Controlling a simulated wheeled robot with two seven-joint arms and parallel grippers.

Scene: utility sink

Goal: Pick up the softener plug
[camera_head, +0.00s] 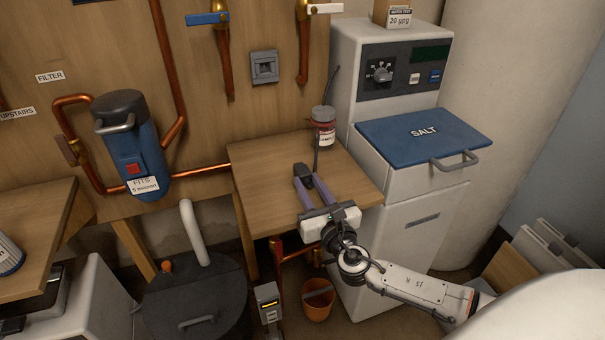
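The softener plug (323,190) is a small dark piece on the small wooden table, with a dark cable running up from it past the jar towards the softener. My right gripper (312,183) reaches in from the lower right, its two purple fingers pointing away over the table. The fingers are apart, one on each side of the plug. Whether they touch or grip it is too small to tell. My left gripper is out of view.
A jar with a red label (323,125) stands at the table's (262,170) back right. The white softener (403,180) with its blue salt lid (420,137) stands right of the table. A grey outlet (264,67) is on the wooden wall. The table's left part is clear.

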